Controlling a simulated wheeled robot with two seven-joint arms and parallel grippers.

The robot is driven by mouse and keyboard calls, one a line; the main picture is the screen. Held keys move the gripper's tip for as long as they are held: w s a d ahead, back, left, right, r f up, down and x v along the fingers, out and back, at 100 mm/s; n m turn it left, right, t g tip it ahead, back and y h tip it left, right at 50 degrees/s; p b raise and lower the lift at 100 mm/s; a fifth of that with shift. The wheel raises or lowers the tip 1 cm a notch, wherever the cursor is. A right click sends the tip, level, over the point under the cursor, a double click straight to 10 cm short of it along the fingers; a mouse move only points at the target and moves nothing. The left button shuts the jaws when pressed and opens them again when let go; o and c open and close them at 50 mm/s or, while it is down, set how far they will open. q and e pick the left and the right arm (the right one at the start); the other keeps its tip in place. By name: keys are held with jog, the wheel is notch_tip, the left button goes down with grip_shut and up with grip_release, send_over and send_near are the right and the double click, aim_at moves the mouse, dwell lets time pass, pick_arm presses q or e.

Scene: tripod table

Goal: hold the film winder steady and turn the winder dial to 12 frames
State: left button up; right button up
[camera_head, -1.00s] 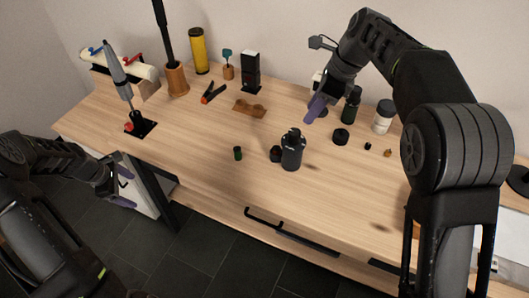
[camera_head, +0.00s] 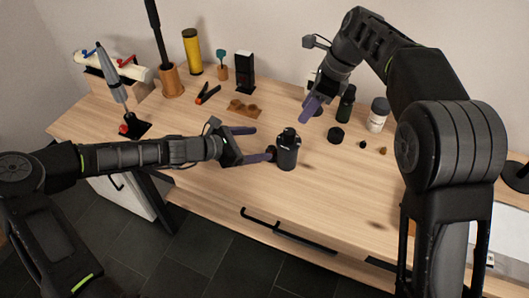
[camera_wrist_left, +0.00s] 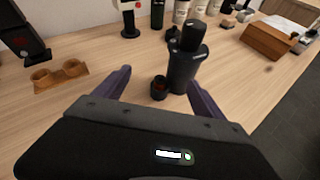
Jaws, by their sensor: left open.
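The dark, upright, bottle-like body with a knob on top (camera_head: 288,150) looks like the film winder and its dial. It stands near the middle of the table and also shows in the left wrist view (camera_wrist_left: 185,68). A small dark cup-shaped part (camera_wrist_left: 158,88) sits close against its left side. My left gripper (camera_head: 258,143) is open and empty, just left of the winder. In the left wrist view its right fingertip overlaps the winder's base; contact cannot be told. My right gripper (camera_head: 312,106) hangs beyond the winder, near the bottles; its jaw opening is unclear.
A dark lid (camera_head: 335,134), a dark green bottle (camera_head: 346,103) and a white jar (camera_head: 378,115) stand at the right back. A wooden holder (camera_head: 243,108) and orange-black pliers (camera_head: 208,94) lie behind my left gripper.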

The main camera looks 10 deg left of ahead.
aim_at(279, 152)
pick_arm(q)
jog(key=shift+n+g+h, duration=0.3)
jog(key=shift+g+h, duration=0.1)
jog(key=shift+h, duration=0.2)
jog(key=s+d, duration=0.2)
jog(key=d, duration=0.1)
jog(key=shift+s+d+f, duration=0.1)
jog(key=shift+s+f, duration=0.25)
jog(key=shift+x, duration=3.95)
jog(key=c, duration=1.7)
jog(key=shift+c, duration=0.2)
